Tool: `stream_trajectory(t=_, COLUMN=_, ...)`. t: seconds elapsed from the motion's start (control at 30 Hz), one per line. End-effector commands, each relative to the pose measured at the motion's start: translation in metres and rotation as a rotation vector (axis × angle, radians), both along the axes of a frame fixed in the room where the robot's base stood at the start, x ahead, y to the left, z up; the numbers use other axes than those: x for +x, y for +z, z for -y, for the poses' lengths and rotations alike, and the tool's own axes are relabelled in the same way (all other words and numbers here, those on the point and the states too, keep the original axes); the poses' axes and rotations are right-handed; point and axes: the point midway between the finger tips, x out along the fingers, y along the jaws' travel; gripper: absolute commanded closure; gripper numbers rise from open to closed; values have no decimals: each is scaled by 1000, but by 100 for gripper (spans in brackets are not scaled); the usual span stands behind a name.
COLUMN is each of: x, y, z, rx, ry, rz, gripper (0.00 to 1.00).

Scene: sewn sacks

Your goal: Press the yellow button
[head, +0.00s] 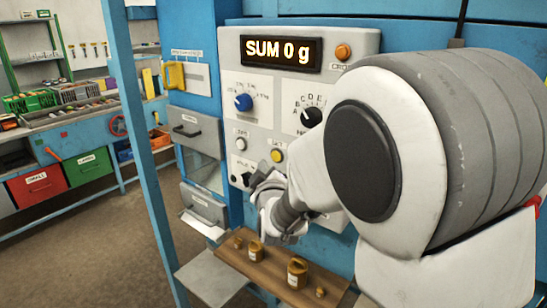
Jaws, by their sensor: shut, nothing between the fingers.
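The yellow button (277,156) is a small round knob low on the grey control panel (230,85), just left of my arm. My gripper (257,181) is shut and empty. In this view it is below and a little left of the yellow button, in front of the panel's lower edge. I cannot tell how far its fingertips are from the panel. The button is in plain view, and my arm hides the panel to its right.
The panel carries a lit "SUM 0 g" display (281,52), an orange button (343,51), a blue knob (243,102) and a black knob (311,117). Brass weights (297,272) stand on a wooden shelf (272,275) below. A blue post (138,130) stands left.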

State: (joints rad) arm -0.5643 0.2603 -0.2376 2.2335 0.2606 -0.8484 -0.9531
Motion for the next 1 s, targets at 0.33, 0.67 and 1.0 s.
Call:
stream_trajectory(t=0.33, x=17, y=-1, z=13, rx=0, ry=0, rz=0, gripper=100)
stream_trajectory(t=0.67, x=17, y=0, z=13, rx=0, ry=0, rz=0, gripper=100)
stream_trajectory(t=1.0, x=17, y=0, z=13, rx=0, ry=0, rz=0, gripper=100)
